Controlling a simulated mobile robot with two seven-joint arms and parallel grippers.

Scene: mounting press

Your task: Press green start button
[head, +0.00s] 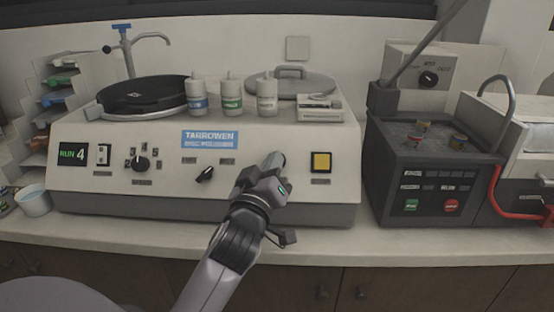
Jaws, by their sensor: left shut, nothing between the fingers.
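The mounting press (388,165) is a dark grey box at the right with several coloured items on its top. Its green button (411,205) is low on the front panel, left of a red button (451,206). Both are unobstructed. My left gripper (276,160) is shut and empty, in front of the cream polisher and well left of the green button, not touching it. My right gripper is not in view.
The cream polisher (100,180) with a blue label and a yellow button (321,162) stands behind my left arm. Several white bottles (232,98) stand on it. The narrow counter front (400,248) is clear.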

